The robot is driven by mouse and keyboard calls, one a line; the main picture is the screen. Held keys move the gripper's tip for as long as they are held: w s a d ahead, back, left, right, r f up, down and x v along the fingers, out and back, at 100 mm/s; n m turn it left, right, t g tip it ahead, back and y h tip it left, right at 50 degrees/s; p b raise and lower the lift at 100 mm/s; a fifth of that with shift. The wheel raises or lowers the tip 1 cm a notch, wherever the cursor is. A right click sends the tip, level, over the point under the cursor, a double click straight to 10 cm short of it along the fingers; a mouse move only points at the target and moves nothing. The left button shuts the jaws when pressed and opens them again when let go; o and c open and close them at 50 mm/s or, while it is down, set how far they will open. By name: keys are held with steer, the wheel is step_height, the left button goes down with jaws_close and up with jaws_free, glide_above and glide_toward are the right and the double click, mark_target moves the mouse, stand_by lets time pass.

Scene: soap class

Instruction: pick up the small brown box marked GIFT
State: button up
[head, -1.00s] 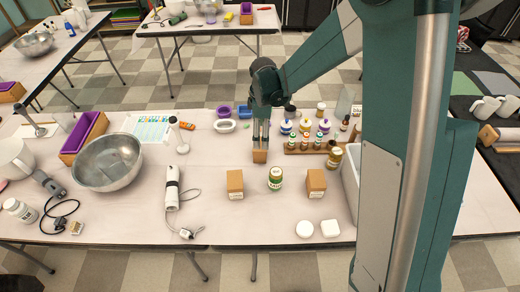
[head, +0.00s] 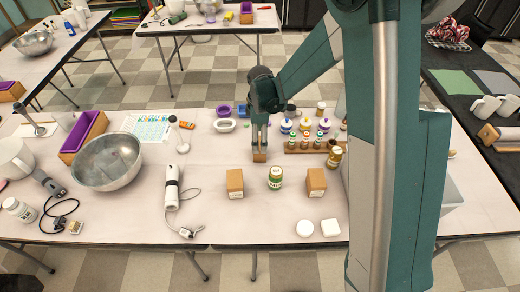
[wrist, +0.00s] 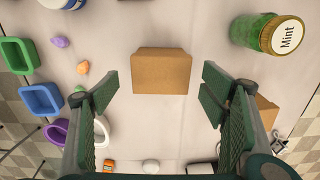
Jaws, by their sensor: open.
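A small plain brown box (head: 259,156) stands on the near table, directly below my gripper in the head view. In the wrist view the brown box (wrist: 161,72) lies between the lines of my two fingers, towards their tips. No GIFT marking can be read on it. My gripper (head: 260,147) is open; in the wrist view its green-padded fingers (wrist: 158,92) stand wide apart, with clear gaps to the box on both sides. Two other brown boxes, one at left (head: 235,184) and one at right (head: 316,184), stand nearer the front edge; their markings are unreadable.
A green jar (head: 275,178) stands between the two front boxes. A wooden rack with small bottles (head: 305,149) is close on the right. A steel bowl (head: 107,161) and a white hand blender (head: 172,188) are to the left. Free tabletop lies left of the box.

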steer(key=shift+f, duration=0.2)
steer(key=shift+f+b, duration=0.55)
steer(key=shift+f, duration=1.95)
steer(key=shift+c, duration=0.6)
steer(key=c, duration=0.9)
